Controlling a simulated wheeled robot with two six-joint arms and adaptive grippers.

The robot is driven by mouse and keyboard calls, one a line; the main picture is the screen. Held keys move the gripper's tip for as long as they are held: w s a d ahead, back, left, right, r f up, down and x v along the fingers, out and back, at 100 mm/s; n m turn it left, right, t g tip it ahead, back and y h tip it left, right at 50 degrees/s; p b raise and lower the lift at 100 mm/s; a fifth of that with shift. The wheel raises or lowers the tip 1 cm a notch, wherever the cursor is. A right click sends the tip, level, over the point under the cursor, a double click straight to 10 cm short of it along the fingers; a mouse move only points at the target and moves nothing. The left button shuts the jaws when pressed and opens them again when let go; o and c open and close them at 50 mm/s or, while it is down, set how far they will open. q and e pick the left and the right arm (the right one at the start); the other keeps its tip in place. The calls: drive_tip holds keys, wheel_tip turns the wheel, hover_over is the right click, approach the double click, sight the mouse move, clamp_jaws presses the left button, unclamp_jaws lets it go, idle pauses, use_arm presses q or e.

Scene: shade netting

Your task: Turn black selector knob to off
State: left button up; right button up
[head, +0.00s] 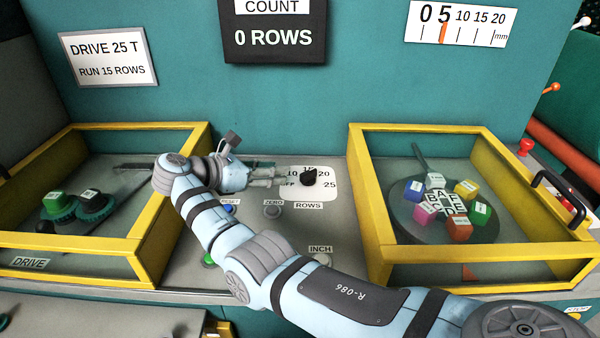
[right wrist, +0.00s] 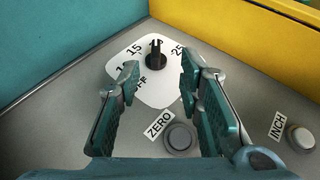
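The black selector knob (head: 309,178) stands on a white dial plate (head: 328,190) marked OFF, 10, 15, 20 and 25, above the label ROWS. In the right wrist view the knob (right wrist: 155,52) stands upright just beyond the fingertips and partly covers the 20 mark. Its pointer seems to face about 20, but I cannot tell exactly. My right gripper (head: 280,178) reaches in from the left of the dial. In the right wrist view the gripper (right wrist: 160,80) is open and empty, its fingers apart on either side of the dial plate. My left gripper is not in view.
Yellow-framed guards stand left (head: 140,250) and right (head: 385,235) of the dial. A ZERO button (head: 272,211) and an INCH button (right wrist: 300,138) sit near it. A teal wall with a row-count display (head: 273,38) rises behind. The grey panel around the dial is flat.

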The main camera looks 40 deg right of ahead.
sight(310, 170)
drive_tip(key=shift+w+f+b, duration=0.3)
drive_tip(key=shift+f+b, duration=0.15)
drive_tip(key=shift+f, duration=0.2)
drive_tip(key=shift+w+d+f, duration=0.1)
drive_tip(key=shift+w+d, duration=0.05)
drive_tip(key=shift+d, duration=0.1)
drive_tip(key=p+x, duration=0.1)
drive_tip(key=x, duration=1.3)
drive_tip(key=shift+c, duration=0.5)
clamp_jaws()
